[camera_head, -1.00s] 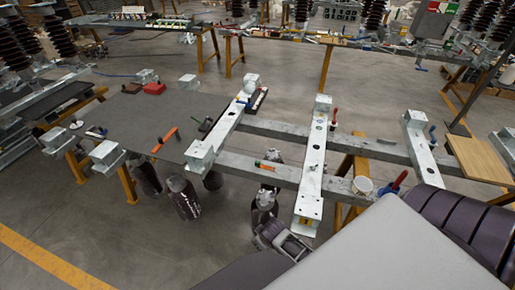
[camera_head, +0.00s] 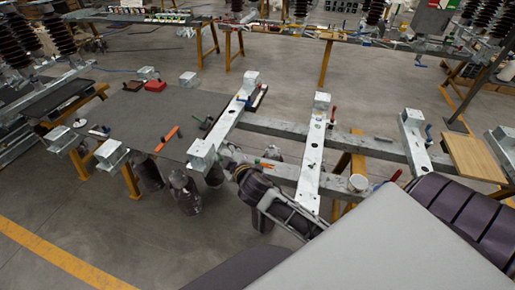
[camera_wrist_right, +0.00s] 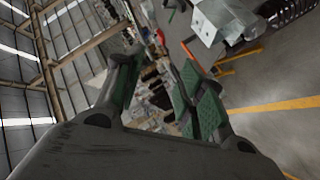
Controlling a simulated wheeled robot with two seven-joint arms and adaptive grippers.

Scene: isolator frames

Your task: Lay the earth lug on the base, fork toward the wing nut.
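My right gripper (camera_head: 238,170) is at the near beam of the steel frame, left of the middle crossbar. In the right wrist view my right gripper (camera_wrist_right: 158,75) has its two fingers, with green pads, spread apart with nothing between them. A small orange-and-green piece (camera_head: 267,165) lies on the near beam just right of the gripper, partly hidden; I cannot tell whether it is the earth lug. The white-grey middle crossbar (camera_head: 311,150) has holes along its top. I cannot make out the wing nut or tell which plate is the base. My left gripper is not in view.
Dark cylinders (camera_head: 185,192) stand below the table edge.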

